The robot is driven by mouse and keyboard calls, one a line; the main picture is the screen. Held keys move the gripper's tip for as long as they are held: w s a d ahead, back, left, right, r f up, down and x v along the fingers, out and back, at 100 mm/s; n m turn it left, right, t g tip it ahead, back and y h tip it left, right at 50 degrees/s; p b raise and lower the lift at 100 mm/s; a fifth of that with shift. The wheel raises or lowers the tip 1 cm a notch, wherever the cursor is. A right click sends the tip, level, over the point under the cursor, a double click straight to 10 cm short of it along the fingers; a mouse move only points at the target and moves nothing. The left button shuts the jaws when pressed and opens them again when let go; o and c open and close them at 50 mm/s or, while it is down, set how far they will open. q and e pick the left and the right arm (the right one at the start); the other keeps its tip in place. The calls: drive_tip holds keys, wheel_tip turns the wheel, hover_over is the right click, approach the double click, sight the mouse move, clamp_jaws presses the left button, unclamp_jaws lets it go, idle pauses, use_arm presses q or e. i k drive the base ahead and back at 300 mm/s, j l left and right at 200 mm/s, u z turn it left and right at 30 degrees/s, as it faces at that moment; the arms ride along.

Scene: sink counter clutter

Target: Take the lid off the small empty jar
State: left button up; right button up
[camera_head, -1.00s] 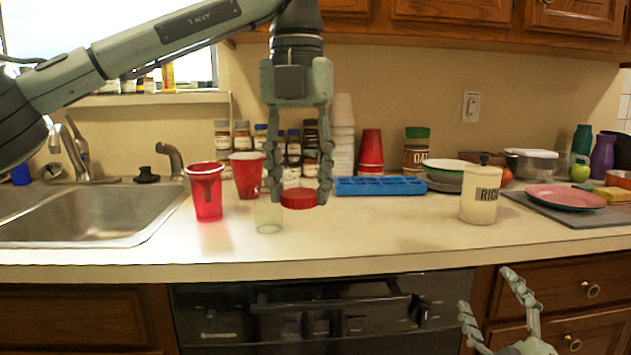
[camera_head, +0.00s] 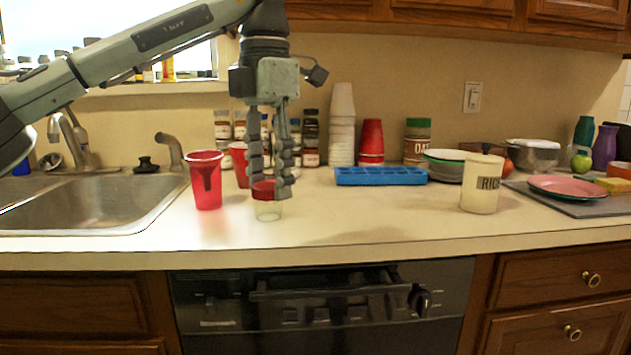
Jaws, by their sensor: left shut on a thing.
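The small clear jar (camera_head: 268,212) stands on the counter, right of the front red cup, and looks empty. The red lid (camera_head: 263,190) is at the jar's mouth, directly above the clear body. I cannot tell whether it rests on the rim or is just off it. My left gripper (camera_head: 269,192) points down from above, with its fingers close together at the lid and partly covering it. It is shut on the lid. My right gripper is out of view.
A red cup (camera_head: 206,180) stands close left of the jar, with another behind it. Spice jars (camera_head: 311,140) line the wall. The counter front right of the jar is clear.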

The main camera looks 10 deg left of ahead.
sight(263, 211)
drive_tip(key=i+l+u, duration=0.3)
drive_tip(key=l, duration=0.35)
drive_tip(key=i+l, duration=0.1)
drive_tip(key=i, duration=0.25)
drive_tip(key=i+l, duration=0.1)
drive_tip(key=i, duration=0.25)
drive_tip(key=u, duration=0.05)
